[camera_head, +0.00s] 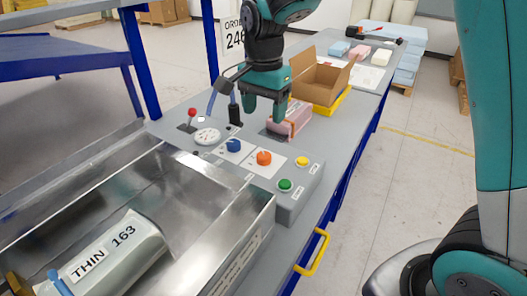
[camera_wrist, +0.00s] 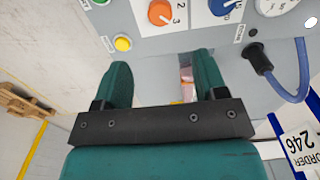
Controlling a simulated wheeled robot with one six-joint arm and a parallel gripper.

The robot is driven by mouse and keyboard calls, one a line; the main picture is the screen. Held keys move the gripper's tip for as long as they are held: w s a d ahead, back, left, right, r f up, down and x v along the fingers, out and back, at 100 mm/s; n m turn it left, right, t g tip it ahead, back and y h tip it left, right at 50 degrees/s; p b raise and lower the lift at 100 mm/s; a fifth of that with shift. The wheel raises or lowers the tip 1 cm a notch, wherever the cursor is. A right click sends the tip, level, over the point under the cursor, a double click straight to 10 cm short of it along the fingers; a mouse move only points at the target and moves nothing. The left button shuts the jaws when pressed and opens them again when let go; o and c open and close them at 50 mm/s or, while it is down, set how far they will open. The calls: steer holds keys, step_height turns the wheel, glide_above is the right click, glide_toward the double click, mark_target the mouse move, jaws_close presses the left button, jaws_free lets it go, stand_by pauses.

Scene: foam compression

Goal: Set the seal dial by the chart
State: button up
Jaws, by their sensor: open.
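The control panel (camera_head: 262,184) holds an orange knob (camera_head: 264,158) and a blue knob (camera_head: 233,145) on white plates. In the wrist view the orange knob (camera_wrist: 160,13) has 2 and 3 beside it, and the blue knob (camera_wrist: 220,6) shows at the top edge. I cannot read which knob is labelled as the seal dial. My gripper (camera_head: 264,104) is open and points down above the bench, beyond the knobs and apart from them. Its fingers (camera_wrist: 162,68) are empty in the wrist view. No chart is clearly readable.
A round gauge (camera_head: 206,136), a red-topped lever (camera_head: 192,113), a green button (camera_head: 285,185) and a yellow button (camera_head: 302,161) are on the panel. A pink block (camera_head: 296,117) and a cardboard box (camera_head: 318,82) stand behind. A package marked THIN 163 (camera_head: 135,255) lies in the metal trough.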

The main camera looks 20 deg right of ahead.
mark_target(264, 155)
step_height(264, 155, down, 13)
steer(key=shift+r+p, duration=0.2)
steer(key=shift+p, duration=0.4)
steer(key=c, duration=0.9)
